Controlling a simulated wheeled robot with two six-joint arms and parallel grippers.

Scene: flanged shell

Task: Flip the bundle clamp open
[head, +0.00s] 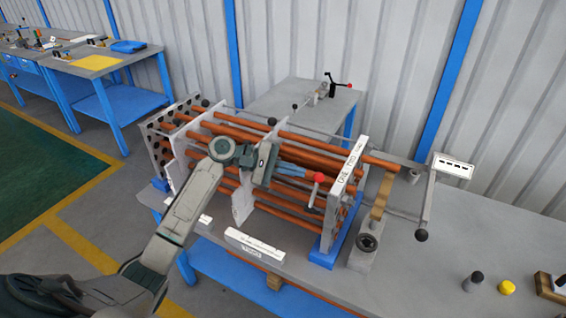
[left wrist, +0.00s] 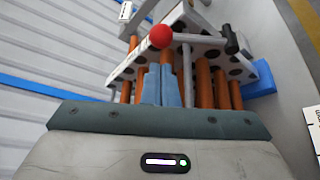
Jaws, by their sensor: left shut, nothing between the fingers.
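The bundle of copper-coloured tubes (head: 285,207) runs through upright grey plates on the bench. A red ball knob (head: 319,177) on a thin lever stands close to the end plate; it also shows in the left wrist view (left wrist: 161,36). I take this as the bundle clamp's handle, but its body and pivot are partly hidden. In the left wrist view a grey bar with a black end (left wrist: 230,40) lies beside it. My left gripper (head: 303,174) is shut and empty, its blue fingertips (left wrist: 161,70) just short of the knob. Contact cannot be told. My right gripper is out of view.
The white-labelled end plate (head: 346,172) stands on a blue foot. To its right are a tan strap (head: 382,196), a post with a black ball (head: 421,235) and a yellow knob (head: 507,287). Another red-handled clamp (head: 338,84) sits on the bench behind.

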